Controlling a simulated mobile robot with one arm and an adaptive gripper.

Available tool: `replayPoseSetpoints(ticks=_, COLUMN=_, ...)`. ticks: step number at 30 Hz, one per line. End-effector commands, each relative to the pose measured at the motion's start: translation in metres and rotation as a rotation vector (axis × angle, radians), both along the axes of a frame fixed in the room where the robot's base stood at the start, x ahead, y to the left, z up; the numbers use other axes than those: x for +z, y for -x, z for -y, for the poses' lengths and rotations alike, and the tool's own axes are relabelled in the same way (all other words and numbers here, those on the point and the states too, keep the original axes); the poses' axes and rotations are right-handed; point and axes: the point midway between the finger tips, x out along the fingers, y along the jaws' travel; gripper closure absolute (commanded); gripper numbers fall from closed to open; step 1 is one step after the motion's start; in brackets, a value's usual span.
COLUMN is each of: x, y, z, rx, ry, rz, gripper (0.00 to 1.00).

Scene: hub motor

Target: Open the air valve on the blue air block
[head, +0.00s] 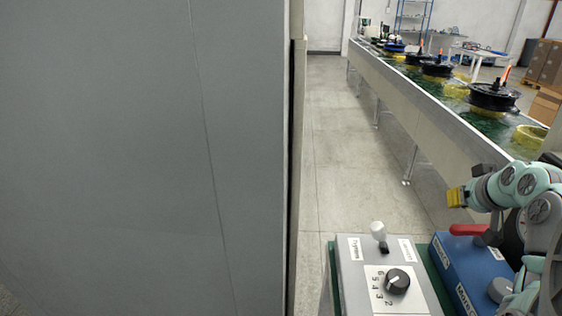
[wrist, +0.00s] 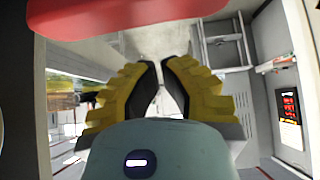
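The blue air block (head: 465,276) stands at the lower right of the head view, partly hidden by my arm. A red lever handle (head: 468,230) lies roughly level across its top far end. My gripper (head: 455,197), with yellow fingertips, is above and a little beyond the red handle, apart from it. In the wrist view a red shape (wrist: 120,14), apparently the handle very close, fills the top edge. The gripper's two yellow and black fingers (wrist: 161,85) have a narrow gap between them, with nothing held.
A grey control box (head: 360,262) with a white-tipped toggle and a numbered black dial (head: 397,281) stands left of the block. A large grey panel (head: 140,150) fills the left. A conveyor (head: 430,100) carrying hub motors runs along the right. The floor (head: 345,150) between is clear.

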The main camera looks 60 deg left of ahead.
Motion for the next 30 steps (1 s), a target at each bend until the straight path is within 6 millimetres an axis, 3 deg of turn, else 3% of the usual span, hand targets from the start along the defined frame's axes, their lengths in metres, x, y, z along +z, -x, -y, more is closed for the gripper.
replayPoseSetpoints(ticks=2, x=-0.005, y=-0.001, z=-0.005, rx=0.005, ry=0.004, rz=-0.001, gripper=1.00)
replayPoseSetpoints(ticks=13, x=-0.010, y=0.019, z=0.025, rx=-0.001, ry=0.003, rz=0.002, gripper=1.00)
replayPoseSetpoints(ticks=30, x=-0.012, y=0.022, z=0.029, rx=-0.001, ry=0.002, rz=0.002, gripper=1.00)
